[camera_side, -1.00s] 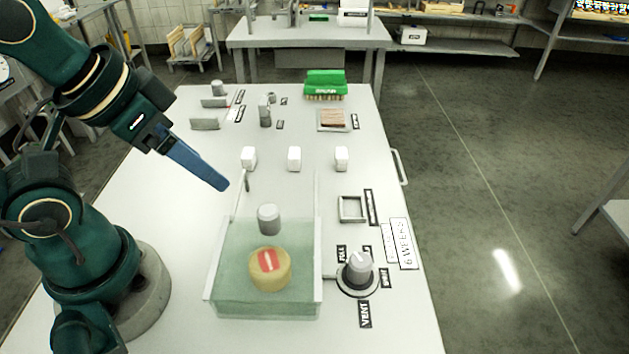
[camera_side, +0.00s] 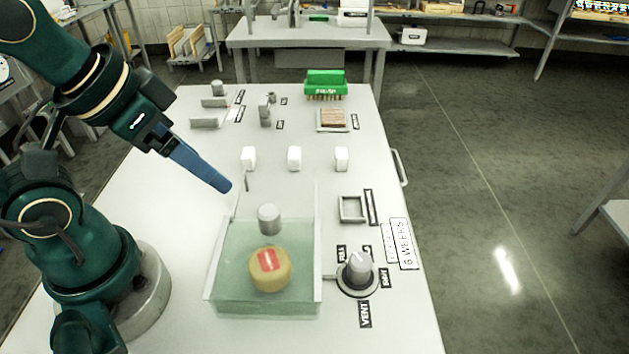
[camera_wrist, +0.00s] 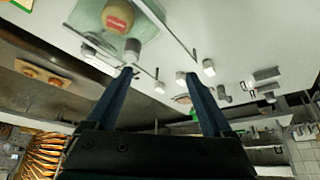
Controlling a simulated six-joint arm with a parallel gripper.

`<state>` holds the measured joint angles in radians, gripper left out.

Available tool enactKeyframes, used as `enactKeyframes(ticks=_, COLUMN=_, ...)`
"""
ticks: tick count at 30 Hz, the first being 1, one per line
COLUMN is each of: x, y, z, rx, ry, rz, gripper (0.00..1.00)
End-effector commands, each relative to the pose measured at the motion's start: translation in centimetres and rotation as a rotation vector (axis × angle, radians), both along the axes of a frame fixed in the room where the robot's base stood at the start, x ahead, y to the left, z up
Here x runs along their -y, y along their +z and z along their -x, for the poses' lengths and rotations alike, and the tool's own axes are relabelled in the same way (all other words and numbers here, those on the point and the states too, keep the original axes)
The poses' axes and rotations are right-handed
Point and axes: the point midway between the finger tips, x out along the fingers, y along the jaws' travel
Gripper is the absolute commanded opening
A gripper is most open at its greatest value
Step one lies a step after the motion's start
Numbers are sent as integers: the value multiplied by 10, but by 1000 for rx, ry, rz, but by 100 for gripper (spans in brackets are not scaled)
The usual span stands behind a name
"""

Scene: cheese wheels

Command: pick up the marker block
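Three small white blocks stand in a row across the table: left block (camera_side: 249,158), middle block (camera_side: 294,158) and right block (camera_side: 341,158). I cannot tell for certain which thing is the marker block; these blocks look the likeliest. My gripper (camera_side: 226,186) hangs in the air near the left block, between it and the tank's back left corner. In the wrist view my gripper (camera_wrist: 158,75) has its two blue fingers spread wide, with nothing held. White blocks also show there, including one (camera_wrist: 159,87) seen between the fingers and another (camera_wrist: 208,67) at right.
A clear tank (camera_side: 212,285) of greenish liquid holds a yellow cheese wheel (camera_side: 270,279) with a red label. A grey cylinder (camera_side: 269,219) is at its back. A square frame (camera_side: 341,209) and a knob (camera_side: 358,270) are at right. A green brush (camera_side: 325,84) stands farther back.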

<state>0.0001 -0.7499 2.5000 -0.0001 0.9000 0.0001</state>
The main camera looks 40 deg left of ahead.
Motion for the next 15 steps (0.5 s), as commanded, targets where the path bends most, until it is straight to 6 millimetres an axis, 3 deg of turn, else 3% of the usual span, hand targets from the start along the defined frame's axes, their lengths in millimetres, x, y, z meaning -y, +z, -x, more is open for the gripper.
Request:
enactKeyframes(ticks=8, x=0, y=0, z=0, rx=0, ry=16, rz=8, gripper=85)
enactKeyframes(ticks=12, x=1, y=3, z=-2, rx=7, ry=132, rz=80, gripper=85)
enactKeyframes(ticks=15, x=6, y=20, z=-13, rx=48, ry=277, rz=188, gripper=85)
